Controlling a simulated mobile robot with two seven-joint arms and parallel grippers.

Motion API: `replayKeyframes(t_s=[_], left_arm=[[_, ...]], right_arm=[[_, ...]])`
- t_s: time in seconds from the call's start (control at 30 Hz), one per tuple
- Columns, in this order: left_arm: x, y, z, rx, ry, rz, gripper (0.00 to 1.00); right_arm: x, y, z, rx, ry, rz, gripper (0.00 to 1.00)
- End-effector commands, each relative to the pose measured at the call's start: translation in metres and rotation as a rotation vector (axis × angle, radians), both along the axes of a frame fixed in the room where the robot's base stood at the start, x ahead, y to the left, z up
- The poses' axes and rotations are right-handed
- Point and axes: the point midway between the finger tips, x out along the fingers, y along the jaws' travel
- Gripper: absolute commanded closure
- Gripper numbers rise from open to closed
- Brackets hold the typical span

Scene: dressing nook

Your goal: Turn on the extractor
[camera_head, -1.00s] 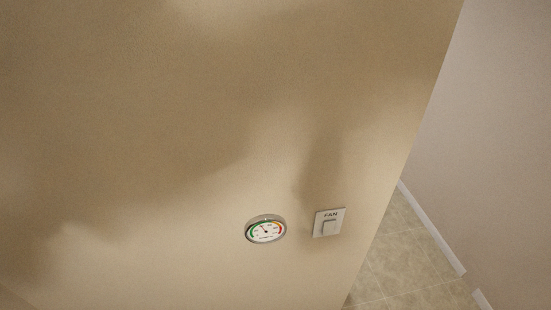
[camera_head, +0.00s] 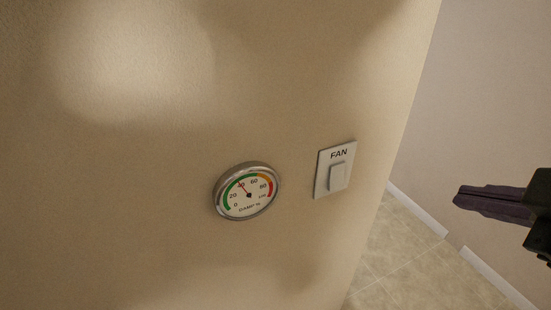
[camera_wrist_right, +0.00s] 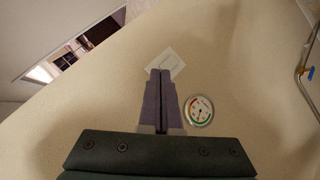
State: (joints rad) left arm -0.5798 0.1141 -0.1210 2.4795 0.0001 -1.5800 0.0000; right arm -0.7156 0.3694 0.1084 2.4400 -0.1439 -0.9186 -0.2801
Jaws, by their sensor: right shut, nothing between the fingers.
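The fan switch (camera_head: 337,177) is a white rocker on a white plate marked FAN (camera_head: 339,154), on the beige wall. In the right wrist view the plate (camera_wrist_right: 173,58) shows just beyond my fingertips, partly hidden by them. My right gripper (camera_head: 458,197) is at the right of the head view, apart from the wall and to the right of the switch. Its dark purple fingers are together and empty; they also show in the right wrist view (camera_wrist_right: 160,72). My left gripper is not in view.
A round damp gauge (camera_head: 248,192) with a coloured scale is on the wall left of the switch; its needle is near 40. The wall ends right of the switch, with tiled floor (camera_head: 400,260) and a white baseboard (camera_head: 418,210) beyond.

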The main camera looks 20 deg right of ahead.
Motion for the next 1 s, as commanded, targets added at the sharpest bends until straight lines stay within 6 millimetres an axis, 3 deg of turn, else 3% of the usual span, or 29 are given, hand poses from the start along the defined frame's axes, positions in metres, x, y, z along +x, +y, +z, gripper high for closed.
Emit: replayKeyframes(t_s=[0.03,0.33,0.6,0.8,1.0], left_arm=[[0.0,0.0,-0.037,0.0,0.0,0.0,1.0],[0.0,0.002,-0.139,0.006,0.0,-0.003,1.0],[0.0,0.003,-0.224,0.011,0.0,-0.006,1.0],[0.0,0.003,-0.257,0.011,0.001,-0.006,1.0],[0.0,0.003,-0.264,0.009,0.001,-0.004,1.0]], right_arm=[[0.004,-0.005,-0.03,-0.042,-0.026,0.03,1.0],[0.029,-0.018,-0.086,-0.298,-0.204,0.237,1.0],[0.043,-0.01,-0.129,-0.527,-0.356,0.448,1.0],[0.047,-0.001,-0.143,-0.634,-0.429,0.555,1.0],[0.047,0.003,-0.144,-0.67,-0.455,0.594,1.0]])
